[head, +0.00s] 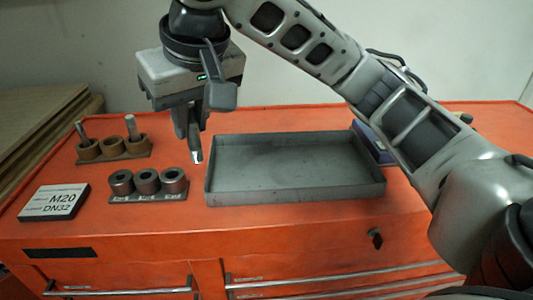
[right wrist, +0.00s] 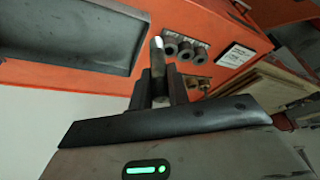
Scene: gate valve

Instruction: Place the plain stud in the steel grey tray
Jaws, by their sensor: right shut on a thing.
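My right gripper (head: 194,150) points down and is shut on a metal stud (head: 197,156), just left of the steel grey tray's left wall. The stud hangs upright below the fingers with a bright lower end; it also shows between the fingers in the right wrist view (right wrist: 157,58). Its surface is too small to tell in detail. The steel grey tray (head: 290,196) is a shallow open box, empty, on the red bench. It also shows in the right wrist view (right wrist: 75,68). My left gripper is not in view.
A brown rack (head: 113,146) of three cups holds two upright studs (head: 131,125). A rack of three grey sockets (head: 147,182) stands in front of it. A sign (head: 54,203) reads M20 DN32. A blue object (head: 372,142) is behind the tray's right end.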

